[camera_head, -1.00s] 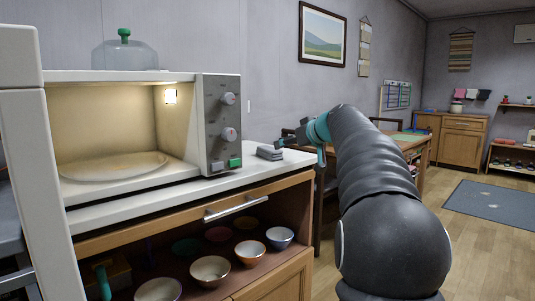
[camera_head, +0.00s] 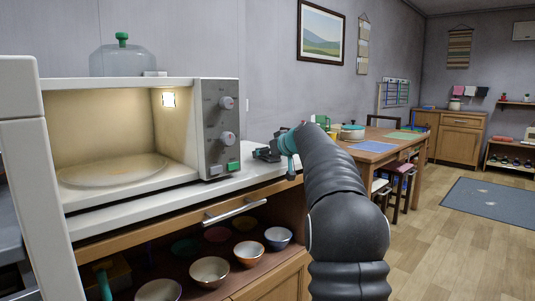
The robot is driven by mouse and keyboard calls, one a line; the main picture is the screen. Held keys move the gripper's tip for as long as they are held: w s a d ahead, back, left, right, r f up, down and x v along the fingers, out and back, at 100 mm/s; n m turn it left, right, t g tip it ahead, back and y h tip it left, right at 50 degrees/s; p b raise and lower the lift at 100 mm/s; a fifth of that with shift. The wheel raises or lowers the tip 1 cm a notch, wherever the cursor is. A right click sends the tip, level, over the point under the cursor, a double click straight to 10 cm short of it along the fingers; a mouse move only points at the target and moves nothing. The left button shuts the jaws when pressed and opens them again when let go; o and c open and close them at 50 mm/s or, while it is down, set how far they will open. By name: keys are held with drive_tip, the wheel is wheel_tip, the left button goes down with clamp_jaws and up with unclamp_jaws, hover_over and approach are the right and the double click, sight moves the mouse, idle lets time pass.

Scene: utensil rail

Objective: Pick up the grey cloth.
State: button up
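My gripper (camera_head: 266,153) is at the counter's back right end, just right of the microwave. It is low, at about the height of the counter top. Its dark fingers are small and seen from behind, so I cannot tell whether they are open or shut. The folded grey cloth lay on the counter at this spot in the earlier view. Now my gripper covers that spot, and I cannot make out the cloth or whether the fingers touch it.
The microwave (camera_head: 217,130) stands open and lit, close left of my gripper. Several bowls (camera_head: 248,254) sit on the shelf below the counter (camera_head: 150,212). A wooden table (camera_head: 372,146) stands behind my arm.

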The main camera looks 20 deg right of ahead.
drive_tip(key=c, duration=1.2)
drive_tip(key=shift+r, duration=0.1)
drive_tip(key=shift+c, duration=0.2)
wheel_tip(320, 180, up, 10)
drive_tip(key=p, duration=0.3)
drive_tip(key=o, duration=0.6)
drive_tip(key=c, duration=0.5)
